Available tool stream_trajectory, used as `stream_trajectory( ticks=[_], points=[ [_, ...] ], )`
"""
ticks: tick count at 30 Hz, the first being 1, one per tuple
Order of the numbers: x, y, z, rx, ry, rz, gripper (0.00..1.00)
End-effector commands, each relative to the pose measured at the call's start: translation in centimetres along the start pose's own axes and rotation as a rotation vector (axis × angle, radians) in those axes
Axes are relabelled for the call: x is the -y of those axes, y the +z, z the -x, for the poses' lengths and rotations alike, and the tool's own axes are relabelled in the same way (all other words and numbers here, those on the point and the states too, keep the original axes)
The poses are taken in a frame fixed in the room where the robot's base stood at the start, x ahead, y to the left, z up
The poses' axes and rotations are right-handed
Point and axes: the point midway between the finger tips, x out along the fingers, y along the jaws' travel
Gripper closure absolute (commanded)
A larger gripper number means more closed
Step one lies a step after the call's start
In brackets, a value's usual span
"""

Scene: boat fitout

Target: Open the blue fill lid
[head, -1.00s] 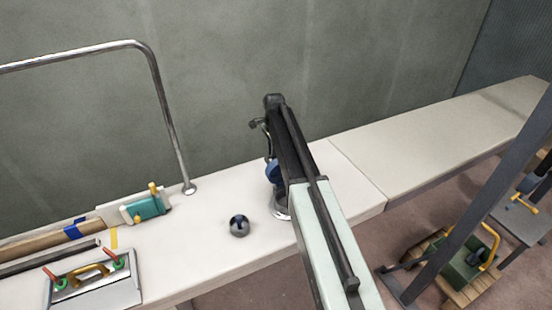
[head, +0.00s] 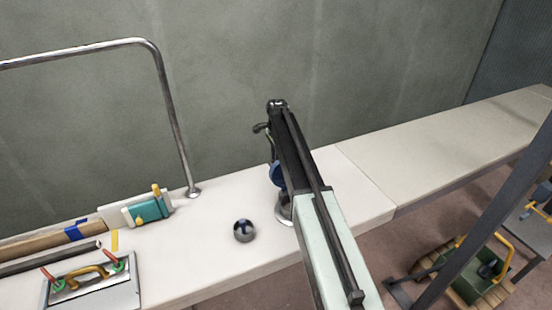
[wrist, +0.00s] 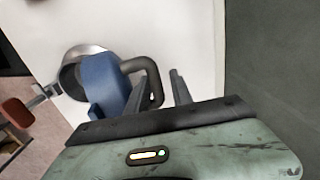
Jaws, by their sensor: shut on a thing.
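The blue fill lid (wrist: 101,82) stands tilted up beside its round metal deck ring (wrist: 88,50) in the wrist view. A dark curved loop handle (wrist: 151,72) sticks out from the lid. My gripper (wrist: 157,98) has its two thin grey fingers on either side of the end of this loop and is shut on it. In the head view the lid (head: 277,175) shows partly behind my arm, above the shiny ring (head: 283,211). My fingers are mostly hidden there by my own arm.
A dark shiny ball (head: 244,231) lies on the white counter (head: 205,255) left of the ring. A bent metal rail (head: 176,125) rises further left. The counter at right is clear.

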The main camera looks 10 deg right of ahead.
Motion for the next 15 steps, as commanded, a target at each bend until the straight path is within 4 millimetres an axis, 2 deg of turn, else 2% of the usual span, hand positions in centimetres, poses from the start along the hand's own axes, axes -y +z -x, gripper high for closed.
stream_trajectory(
  ticks=[1,7,8,15],
  points=[
    [1.22,0.45,-0.13,0.003,-0.031,0.005,1.00],
    [1.25,0.49,-0.13,0.003,-0.031,0.006,1.00],
    [1.25,0.50,-0.13,0.003,-0.031,0.006,0.64],
    [1.06,0.26,-0.08,0.001,-0.030,0.004,0.62]
  ],
)
